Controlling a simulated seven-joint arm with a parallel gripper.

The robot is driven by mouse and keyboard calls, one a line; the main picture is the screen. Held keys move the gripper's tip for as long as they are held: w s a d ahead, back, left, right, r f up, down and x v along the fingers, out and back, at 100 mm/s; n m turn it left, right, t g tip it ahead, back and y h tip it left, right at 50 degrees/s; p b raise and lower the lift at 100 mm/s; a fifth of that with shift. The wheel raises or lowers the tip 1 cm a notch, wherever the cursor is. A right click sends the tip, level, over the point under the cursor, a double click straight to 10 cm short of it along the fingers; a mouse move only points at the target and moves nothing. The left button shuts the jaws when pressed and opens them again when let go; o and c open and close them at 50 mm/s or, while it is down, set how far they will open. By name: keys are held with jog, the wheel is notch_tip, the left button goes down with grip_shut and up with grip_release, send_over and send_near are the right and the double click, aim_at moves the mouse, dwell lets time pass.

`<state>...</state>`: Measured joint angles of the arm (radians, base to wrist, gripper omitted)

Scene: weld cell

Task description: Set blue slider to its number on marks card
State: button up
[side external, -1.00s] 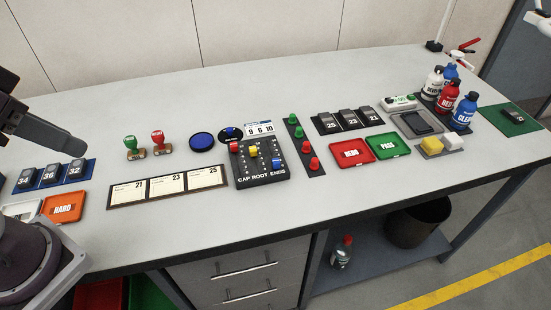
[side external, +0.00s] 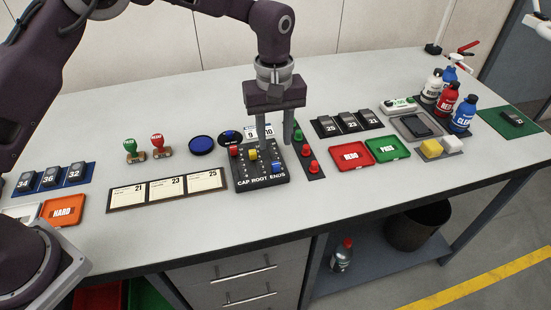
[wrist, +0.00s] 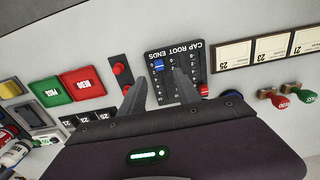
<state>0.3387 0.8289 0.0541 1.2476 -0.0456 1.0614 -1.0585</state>
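The black slider panel (side external: 243,183), lettered CAP ROOT ENDS, lies on the bench with red, yellow and blue knobs. The blue slider (side external: 277,168) is in the ENDS column, near the lettered end; it also shows in the wrist view (wrist: 158,66). The red slider (side external: 234,152) is at the far end of CAP, and the yellow slider (side external: 252,155) is in the ROOT column. My gripper (side external: 274,146) is open and empty above the panel's far right part, its fingers pointing down, apart from the blue knob. The marks card (side external: 250,134) behind the panel shows 9 and 10; a finger hides its middle.
A dark strip with green and red knobs (side external: 309,152) stands close to the right of the panel. A card board (side external: 168,190) is to the left, and a blue round pad (side external: 202,145) is behind it. REDO (side external: 351,157) and PASS (side external: 386,150) trays are to the right.

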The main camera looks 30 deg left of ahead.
aim_at(276, 164)
notch_tip(276, 164, down, 8)
jog(key=shift+d+r, duration=0.1)
jog(key=shift+r, duration=0.15)
grip_shut()
dwell(1.3)
